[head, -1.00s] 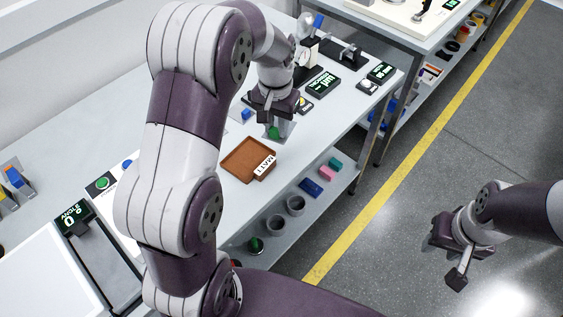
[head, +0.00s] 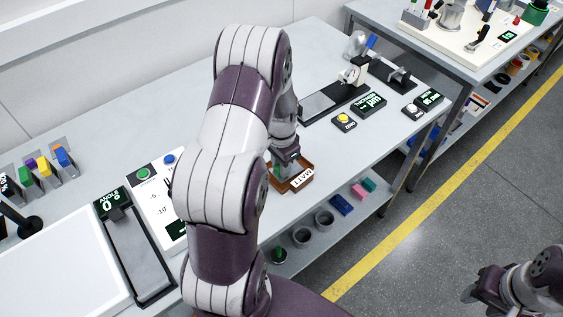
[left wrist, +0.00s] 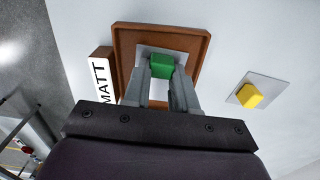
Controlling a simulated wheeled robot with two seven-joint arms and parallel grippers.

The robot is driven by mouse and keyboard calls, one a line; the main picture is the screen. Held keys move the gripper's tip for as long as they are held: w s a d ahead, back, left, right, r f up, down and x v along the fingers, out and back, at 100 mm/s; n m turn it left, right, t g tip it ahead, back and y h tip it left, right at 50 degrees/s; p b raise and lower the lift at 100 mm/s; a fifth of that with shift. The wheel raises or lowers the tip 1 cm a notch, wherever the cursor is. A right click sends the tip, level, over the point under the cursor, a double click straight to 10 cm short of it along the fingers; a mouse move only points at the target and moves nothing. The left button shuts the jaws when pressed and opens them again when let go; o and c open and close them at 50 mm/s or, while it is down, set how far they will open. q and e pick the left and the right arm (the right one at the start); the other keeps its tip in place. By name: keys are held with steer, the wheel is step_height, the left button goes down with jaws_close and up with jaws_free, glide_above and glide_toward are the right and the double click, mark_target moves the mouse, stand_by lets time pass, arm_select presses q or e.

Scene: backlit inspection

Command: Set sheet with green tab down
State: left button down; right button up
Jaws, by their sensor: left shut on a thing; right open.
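My left gripper (head: 281,169) is shut on the green tab (left wrist: 160,65) of a pale grey sheet (left wrist: 145,51). It holds the sheet over the brown tray (left wrist: 203,48) labelled MATT. In the left wrist view the sheet lies within the tray's outline; I cannot tell whether it touches the bottom. In the head view my left arm and gripper hide part of the tray (head: 309,167) and most of the sheet. My right gripper (head: 470,293) is open and empty, away from the bench at lower right.
A small plate with a yellow tab (left wrist: 250,96) lies right of the tray in the left wrist view. A rack with coloured tabs (head: 43,167), a light panel (head: 60,265) and a button board (head: 150,200) stand left. Several displays and buttons sit beyond the tray.

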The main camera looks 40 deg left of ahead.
arm_select(q)
steer(key=shift+f, duration=0.2)
steer(key=c, duration=0.9)
jaws_free()
steer(key=shift+r, duration=0.1)
step_height(320, 180, up, 12)
steer(key=s+d+n, duration=0.1)
steer(key=s+d, duration=0.4)
steer(key=d, duration=0.2)
steer(key=s+d+f+n+t, duration=0.1)
steer(key=s+d+n, duration=0.1)
steer(key=s+d, duration=0.3)
steer(key=d, duration=0.3)
steer(key=shift+b, duration=0.4)
